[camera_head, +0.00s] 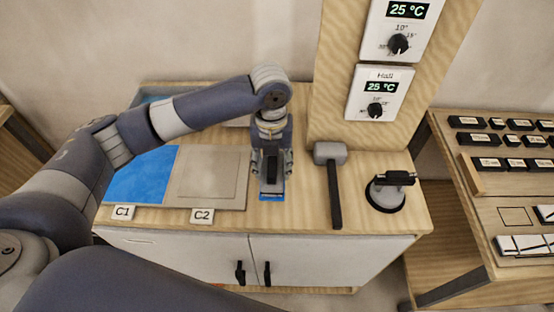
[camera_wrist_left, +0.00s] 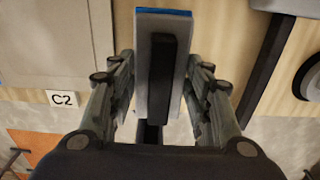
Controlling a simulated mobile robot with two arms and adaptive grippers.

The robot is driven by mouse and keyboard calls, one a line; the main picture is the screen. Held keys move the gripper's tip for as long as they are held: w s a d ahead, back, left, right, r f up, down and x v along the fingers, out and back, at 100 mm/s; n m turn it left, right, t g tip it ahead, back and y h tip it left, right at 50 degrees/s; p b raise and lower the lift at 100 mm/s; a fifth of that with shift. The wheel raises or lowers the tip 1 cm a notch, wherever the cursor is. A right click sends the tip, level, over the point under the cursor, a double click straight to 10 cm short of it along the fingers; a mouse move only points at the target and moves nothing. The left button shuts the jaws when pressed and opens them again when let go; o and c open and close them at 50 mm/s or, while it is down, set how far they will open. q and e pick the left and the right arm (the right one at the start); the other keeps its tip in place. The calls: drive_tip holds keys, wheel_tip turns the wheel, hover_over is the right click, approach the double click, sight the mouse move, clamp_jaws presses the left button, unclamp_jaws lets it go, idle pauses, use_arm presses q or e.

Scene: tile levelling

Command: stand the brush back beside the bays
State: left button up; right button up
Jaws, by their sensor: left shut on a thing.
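My left gripper (camera_head: 271,165) is shut on the brush (camera_head: 271,190), beside the right edge of bay C2. In the left wrist view the brush (camera_wrist_left: 143,70) shows a grey body with a black handle bar and a blue edge, between the two fingers of my left gripper (camera_wrist_left: 158,100). Bay C1 (camera_head: 140,177) has a blue surface. Bay C2 (camera_head: 207,177) has a beige-grey surface, and its label (camera_wrist_left: 63,99) shows in the wrist view. I cannot tell whether the brush touches the worktop. My right gripper is not in view.
A grey-headed mallet (camera_head: 333,185) lies right of the brush, with a black suction lifter (camera_head: 387,190) beyond it. A wooden post carries two thermostat panels (camera_head: 379,93). A side table (camera_head: 510,205) at right holds labelled black pieces. Worktop (camera_head: 302,205) between brush and mallet is clear.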

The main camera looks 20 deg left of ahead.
sight(277, 165)
use_arm(q)
drive_tip(key=w, duration=0.3)
drive_tip(key=shift+w+f+p, duration=0.1)
drive_tip(key=shift+w+p, duration=0.05)
drive_tip(key=shift+p, duration=0.15)
drive_tip(key=shift+f, duration=0.15)
wheel_tip(277, 165, down, 3)
drive_tip(key=shift+r+p, duration=0.1)
drive_tip(key=shift+p, duration=0.7)
drive_tip(key=shift+f, duration=0.25)
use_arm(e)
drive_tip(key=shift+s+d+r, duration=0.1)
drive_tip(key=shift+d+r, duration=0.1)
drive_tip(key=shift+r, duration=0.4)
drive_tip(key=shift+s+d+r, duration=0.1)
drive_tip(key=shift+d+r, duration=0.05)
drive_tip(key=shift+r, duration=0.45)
use_arm(q)
drive_tip(key=shift+f, duration=0.2)
drive_tip(key=o, duration=1.2)
drive_tip(key=shift+c, duration=0.2)
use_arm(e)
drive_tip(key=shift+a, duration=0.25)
